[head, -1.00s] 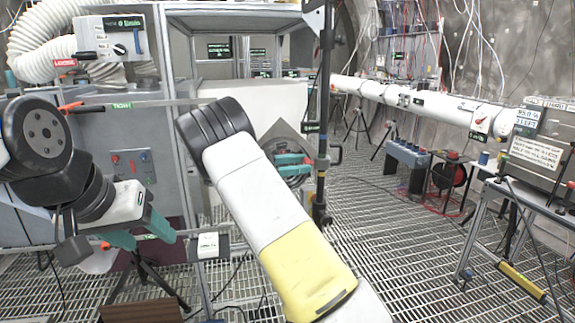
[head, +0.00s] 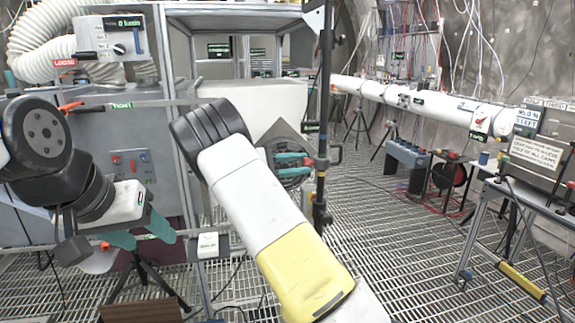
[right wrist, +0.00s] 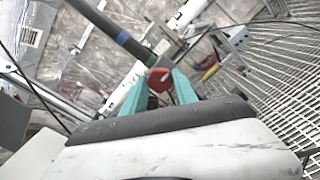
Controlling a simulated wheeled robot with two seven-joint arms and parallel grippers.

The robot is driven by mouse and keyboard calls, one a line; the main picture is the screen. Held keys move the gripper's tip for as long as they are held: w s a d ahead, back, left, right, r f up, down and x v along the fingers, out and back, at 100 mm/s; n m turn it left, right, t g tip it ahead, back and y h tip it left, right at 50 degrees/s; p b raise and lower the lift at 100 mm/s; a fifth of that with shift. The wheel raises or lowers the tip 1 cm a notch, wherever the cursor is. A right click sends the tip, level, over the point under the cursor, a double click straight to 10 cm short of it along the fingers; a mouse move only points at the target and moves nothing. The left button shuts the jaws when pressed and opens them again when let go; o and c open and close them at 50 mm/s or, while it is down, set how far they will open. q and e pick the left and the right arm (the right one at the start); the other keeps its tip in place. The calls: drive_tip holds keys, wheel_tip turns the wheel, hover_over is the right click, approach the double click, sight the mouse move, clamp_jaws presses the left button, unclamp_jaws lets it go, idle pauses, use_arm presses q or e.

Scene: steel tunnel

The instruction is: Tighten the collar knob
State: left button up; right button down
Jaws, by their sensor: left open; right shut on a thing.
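The collar knob (right wrist: 160,80) is red and round, with a pale mark on its face. It sits at the collar on a dark upright pole (head: 324,100), which crosses the right wrist view diagonally. My right gripper (head: 308,166) reaches the pole from the left, with teal fingers on either side of the knob. It is shut on the knob; in the right wrist view the fingers (right wrist: 160,84) flank it. My forearm and wrist hide part of the area left of the pole. My left gripper (head: 139,239) is open and empty at lower left, away from the pole.
A grey cabinet (head: 130,135) with LOOSE and TIGHT labels stands at left, near my left arm. A black tripod (head: 147,285) stands below my left gripper. Grated floor (head: 390,260) is open right of the pole.

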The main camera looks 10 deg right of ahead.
drive_tip(key=c, duration=1)
unclamp_jaws()
drive_tip(key=shift+o, duration=0.2)
drive_tip(key=shift+a, duration=0.1)
drive_tip(key=a, duration=0.7)
drive_tip(key=shift+s+a, duration=0.15)
drive_tip(key=shift+a, duration=0.2)
